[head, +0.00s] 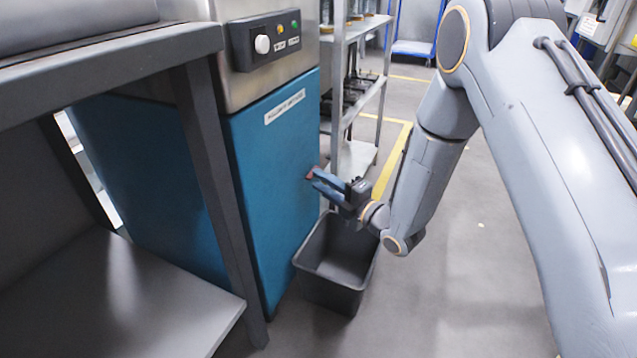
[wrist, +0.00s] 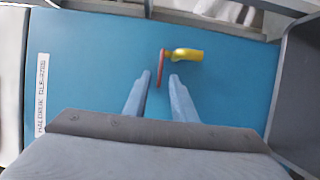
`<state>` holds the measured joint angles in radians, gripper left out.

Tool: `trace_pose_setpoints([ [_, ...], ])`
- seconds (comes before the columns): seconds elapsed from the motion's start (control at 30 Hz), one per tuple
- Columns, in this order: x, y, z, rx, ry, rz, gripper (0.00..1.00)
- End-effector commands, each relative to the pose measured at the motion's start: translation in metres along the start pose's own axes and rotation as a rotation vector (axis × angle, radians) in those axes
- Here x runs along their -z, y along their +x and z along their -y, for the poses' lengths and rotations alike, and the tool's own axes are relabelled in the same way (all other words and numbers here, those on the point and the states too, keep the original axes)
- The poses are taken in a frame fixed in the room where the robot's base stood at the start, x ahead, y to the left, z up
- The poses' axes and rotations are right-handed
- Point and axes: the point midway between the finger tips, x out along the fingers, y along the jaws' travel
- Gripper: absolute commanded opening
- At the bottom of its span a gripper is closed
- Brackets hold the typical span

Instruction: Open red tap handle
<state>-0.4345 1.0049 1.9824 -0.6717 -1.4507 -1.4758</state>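The red tap handle (wrist: 161,69) shows in the wrist view on the blue panel, joined to a short yellow tap body (wrist: 186,54) on its right. My gripper (wrist: 160,77) is open, with one finger on each side of the handle's lower end. I cannot tell whether either finger touches it. In the head view, my gripper (head: 312,174) reaches to the right part of the blue cabinet front (head: 270,190). Only a small reddish spot shows at the fingertips there, and the yellow part is hidden.
A dark open bin (head: 333,290) stands on the floor below my gripper. A metal shelf rack (head: 337,80) is behind it. A bench (head: 110,60) is at the left. A control box with a white knob (head: 262,44) sits above the blue panel. The floor at right is clear.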

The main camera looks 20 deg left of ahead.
Motion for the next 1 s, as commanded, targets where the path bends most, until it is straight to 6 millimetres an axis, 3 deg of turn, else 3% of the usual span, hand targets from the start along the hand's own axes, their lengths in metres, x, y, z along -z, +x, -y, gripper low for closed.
trace_pose_setpoints([
  [0.2, 0.0, 0.017, 0.0, 0.0, 0.0, 0.0, 0.24],
  [0.47, 0.0, 0.019, -0.001, 0.0, 0.001, 0.001, 0.24],
  [0.63, 0.0, 0.018, -0.001, 0.001, 0.001, 0.001, 0.0],
  [1.0, -0.002, 0.017, 0.0, 0.001, 0.001, -0.025, 0.0],
])
